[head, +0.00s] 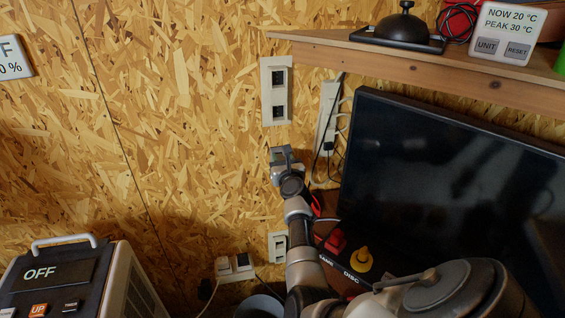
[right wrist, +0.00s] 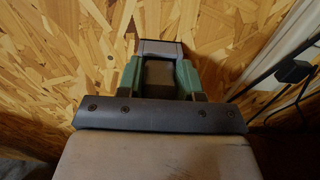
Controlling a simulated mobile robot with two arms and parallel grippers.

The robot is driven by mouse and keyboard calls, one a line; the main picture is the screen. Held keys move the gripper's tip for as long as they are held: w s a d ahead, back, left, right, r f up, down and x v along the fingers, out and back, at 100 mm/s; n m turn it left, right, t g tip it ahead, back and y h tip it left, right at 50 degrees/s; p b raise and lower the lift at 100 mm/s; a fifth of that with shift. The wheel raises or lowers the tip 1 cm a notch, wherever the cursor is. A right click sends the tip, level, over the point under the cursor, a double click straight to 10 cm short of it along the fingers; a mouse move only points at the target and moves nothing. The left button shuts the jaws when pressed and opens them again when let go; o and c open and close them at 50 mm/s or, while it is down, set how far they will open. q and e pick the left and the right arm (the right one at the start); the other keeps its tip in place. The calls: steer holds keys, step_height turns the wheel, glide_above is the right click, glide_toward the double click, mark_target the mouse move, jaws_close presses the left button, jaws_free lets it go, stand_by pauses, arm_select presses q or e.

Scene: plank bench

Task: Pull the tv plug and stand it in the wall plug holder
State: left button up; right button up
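The wall plug holder seems to be the pale plate (head: 275,90) with two dark square openings, upright on the chipboard wall; I cannot confirm this. A white power strip (head: 328,115) is to its right, with a black plug (head: 328,147) at its lower part and dark cords around it. I cannot tell for sure which plug is the tv's. My right gripper (head: 285,157) is in front of the wall, below the plate and left of the strip. In the right wrist view its green fingers (right wrist: 160,75) flank a dark area under a grey bar; whether something is held is unclear. My left gripper is out of view.
The tv (head: 450,160) stands at right under a wooden shelf (head: 450,68). A red and yellow control panel (head: 345,255) lies close to my right arm. Lower sockets (head: 235,266) and a heater-like box (head: 70,280) are at lower left.

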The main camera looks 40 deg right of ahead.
steer(key=o, duration=0.5)
steer(key=shift+s, duration=0.1)
steer(key=shift+s+a+p, duration=0.25)
steer(key=shift+s+p, duration=0.05)
steer(key=shift+p, duration=0.1)
steer(key=p+v, duration=0.3)
steer(key=v, duration=0.7)
steer(key=shift+d+p, duration=0.1)
steer(key=shift+p, duration=0.3)
